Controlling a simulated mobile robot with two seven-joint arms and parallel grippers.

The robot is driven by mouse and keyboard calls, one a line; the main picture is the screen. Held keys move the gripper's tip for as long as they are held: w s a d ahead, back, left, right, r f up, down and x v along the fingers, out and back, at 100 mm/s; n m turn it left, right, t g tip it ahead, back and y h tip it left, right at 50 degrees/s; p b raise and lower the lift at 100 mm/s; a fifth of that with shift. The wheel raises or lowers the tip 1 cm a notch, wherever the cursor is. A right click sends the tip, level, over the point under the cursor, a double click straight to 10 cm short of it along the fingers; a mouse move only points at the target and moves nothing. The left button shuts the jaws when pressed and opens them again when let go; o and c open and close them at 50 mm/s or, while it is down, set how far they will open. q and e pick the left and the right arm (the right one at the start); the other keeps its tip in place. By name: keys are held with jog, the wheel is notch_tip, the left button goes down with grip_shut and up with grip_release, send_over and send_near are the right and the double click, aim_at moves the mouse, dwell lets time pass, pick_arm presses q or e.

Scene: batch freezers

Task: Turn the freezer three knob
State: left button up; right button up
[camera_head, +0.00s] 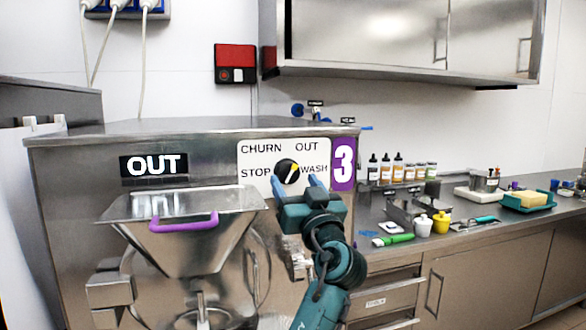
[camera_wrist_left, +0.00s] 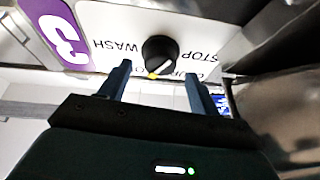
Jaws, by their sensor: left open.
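The freezer three knob (camera_head: 286,170) is round and black with a white and yellow pointer. It sits on a white panel (camera_head: 258,151) marked CHURN, OUT, STOP and WASH, beside a purple label with a 3 (camera_head: 343,164). The pointer leans up and right, towards the OUT side. My left gripper (camera_head: 297,183) is open just in front of and below the knob, its blue fingers apart. In the left wrist view the knob (camera_wrist_left: 159,53) shows between and beyond the fingertips (camera_wrist_left: 158,72). I see no clear contact. My right gripper is not in view.
A steel hopper with a purple handle (camera_head: 184,223) juts out of the freezer front at left. A black OUT sign (camera_head: 154,165) is above it. A counter (camera_head: 450,242) with bottles, pots and tools runs to the right, under a wall cabinet (camera_head: 400,40).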

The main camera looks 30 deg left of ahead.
aim_at(288, 172)
pick_arm(q)
jog(key=shift+p+x, duration=0.3)
jog(key=shift+x, duration=1.05)
jog(key=shift+c, duration=0.3)
jog(key=c, duration=0.9)
